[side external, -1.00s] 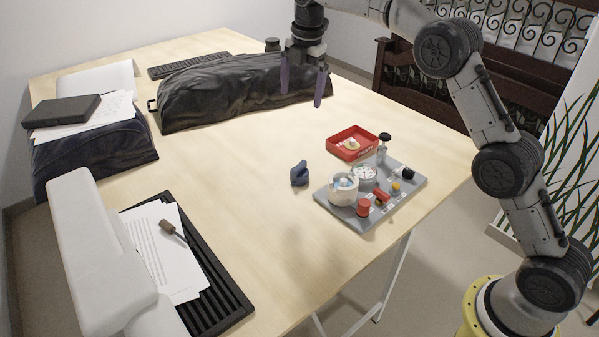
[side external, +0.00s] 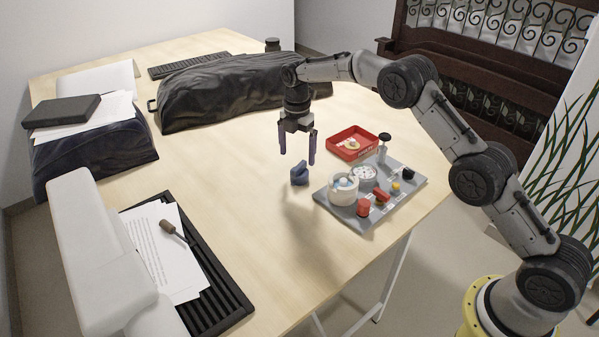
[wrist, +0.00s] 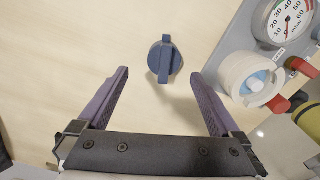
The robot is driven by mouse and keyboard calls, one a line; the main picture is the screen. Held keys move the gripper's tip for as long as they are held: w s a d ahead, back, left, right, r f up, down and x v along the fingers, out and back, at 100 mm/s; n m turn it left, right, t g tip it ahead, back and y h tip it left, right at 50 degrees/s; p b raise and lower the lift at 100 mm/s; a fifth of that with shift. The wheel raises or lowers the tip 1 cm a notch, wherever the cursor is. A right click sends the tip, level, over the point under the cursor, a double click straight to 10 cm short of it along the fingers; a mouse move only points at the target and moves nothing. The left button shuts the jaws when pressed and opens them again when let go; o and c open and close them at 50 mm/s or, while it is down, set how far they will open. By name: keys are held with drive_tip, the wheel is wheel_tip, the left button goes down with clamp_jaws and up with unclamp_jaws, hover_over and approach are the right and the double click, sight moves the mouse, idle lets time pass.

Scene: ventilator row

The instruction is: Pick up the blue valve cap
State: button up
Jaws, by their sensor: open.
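The blue valve cap (side external: 299,173) is a small dark blue knob with a raised grip bar. It stands on the bare wooden table (side external: 250,240), left of the grey panel. In the wrist view the cap (wrist: 164,60) lies beyond the fingertips, roughly centred between them. My gripper (side external: 297,158) is open and empty, pointing down just above the cap in the side view. In the wrist view the two purple fingers of my gripper (wrist: 160,82) are spread wide on either side, and neither appears to touch the cap.
A grey panel (side external: 372,222) with a gauge, a white valve body (side external: 343,192) and red fittings stands close on the cap's right. A red tray (side external: 352,143) lies behind it. A black bag (side external: 220,92) lies at the back. The table left of the cap is clear.

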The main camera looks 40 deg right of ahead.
sight(300, 165)
drive_tip(key=f, duration=0.5)
drive_tip(key=shift+s+d, duration=0.2)
drive_tip(key=shift+s, duration=0.1)
drive_tip(key=c, duration=1.4)
